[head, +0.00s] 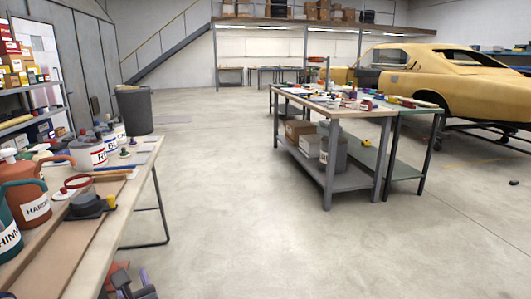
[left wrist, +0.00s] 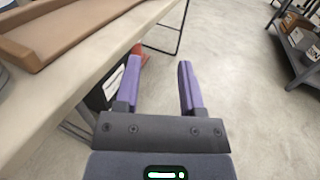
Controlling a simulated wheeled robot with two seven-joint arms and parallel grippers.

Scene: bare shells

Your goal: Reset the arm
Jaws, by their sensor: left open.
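My left gripper (head: 133,277) shows at the bottom of the head view, low beside the right edge of the near workbench. In the left wrist view its two purple fingers (left wrist: 158,68) are spread apart with nothing between them. My right gripper is in neither view.
The near workbench (head: 100,250) carries several jugs, cans and a brown tray (left wrist: 55,35). An orange-red object (left wrist: 140,52) stands below the bench edge, beyond the left finger. A second table (head: 345,112), a grey bin (head: 134,110) and a yellow car shell (head: 470,85) stand farther off. The middle floor is clear.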

